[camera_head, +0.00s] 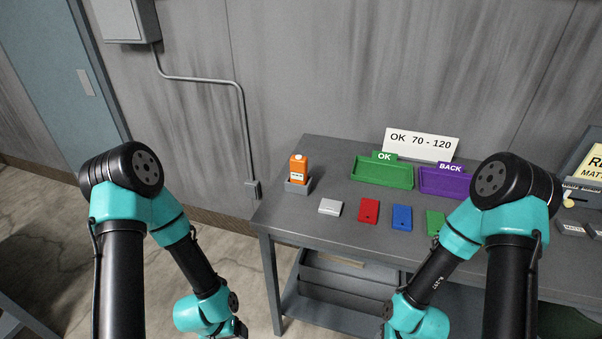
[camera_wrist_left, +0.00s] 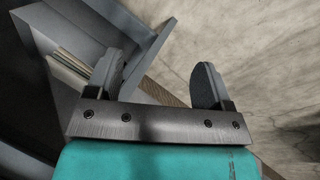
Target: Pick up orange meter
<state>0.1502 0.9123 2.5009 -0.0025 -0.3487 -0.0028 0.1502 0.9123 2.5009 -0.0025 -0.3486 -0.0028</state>
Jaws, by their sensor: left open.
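The orange meter (camera_head: 299,167) stands upright in a small grey holder (camera_head: 297,187) at the left end of the grey table (camera_head: 330,148). My left gripper (camera_wrist_left: 160,82) is open and empty in the left wrist view, with the concrete floor and part of a grey frame beyond its fingers. In the head view my left arm hangs low to the left of the table, away from the meter, and its fingers are barely in frame at the bottom edge. My right arm is folded down in front of the table, and its fingers are not visible.
A grey plate (camera_head: 330,207), a red plate (camera_head: 369,210), a blue plate (camera_head: 402,217) and a green plate (camera_head: 435,223) lie in a row. Behind them are a green OK tray (camera_head: 383,172), a purple BACK tray (camera_head: 440,181) and a sign (camera_head: 421,144) reading OK 70 - 120.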

